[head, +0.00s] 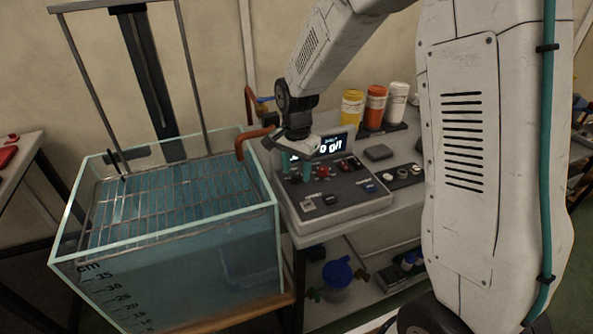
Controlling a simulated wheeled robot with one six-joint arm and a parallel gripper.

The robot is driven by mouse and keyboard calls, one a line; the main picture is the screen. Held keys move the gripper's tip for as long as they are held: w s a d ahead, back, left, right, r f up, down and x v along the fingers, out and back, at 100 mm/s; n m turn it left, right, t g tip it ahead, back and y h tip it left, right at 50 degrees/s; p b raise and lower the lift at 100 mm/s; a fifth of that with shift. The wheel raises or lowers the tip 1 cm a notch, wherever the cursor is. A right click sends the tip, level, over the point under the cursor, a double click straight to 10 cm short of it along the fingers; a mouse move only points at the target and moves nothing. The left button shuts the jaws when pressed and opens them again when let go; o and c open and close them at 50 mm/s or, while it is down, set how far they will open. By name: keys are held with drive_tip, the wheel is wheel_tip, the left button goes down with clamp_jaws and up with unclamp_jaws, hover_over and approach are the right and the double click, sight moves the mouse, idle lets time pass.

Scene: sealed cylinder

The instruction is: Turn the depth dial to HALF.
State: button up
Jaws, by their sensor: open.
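A grey control console (335,210) stands on the bench, with a lit display (333,147) and several knobs and buttons. The labels are too small to read, so I cannot tell which one is the depth dial or where it points. A red button (323,171) and dark knobs show near the display, and a pale knob (307,204) and a dark one (330,199) sit at the front. My gripper (298,172) is open, pointing down over the console's back left part and covering some controls and part of the display. Contact cannot be told.
A glass water tank (165,240) with a wire rack (170,200) stands close on the left. An orange pipe (253,140) bends over its rim. Yellow (351,107), orange (375,107) and white (397,102) jars stand behind the console. A blue-lidded jar (338,272) is on the lower shelf.

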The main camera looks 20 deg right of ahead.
drive_tip(key=shift+f, duration=0.55)
drive_tip(key=c, duration=1)
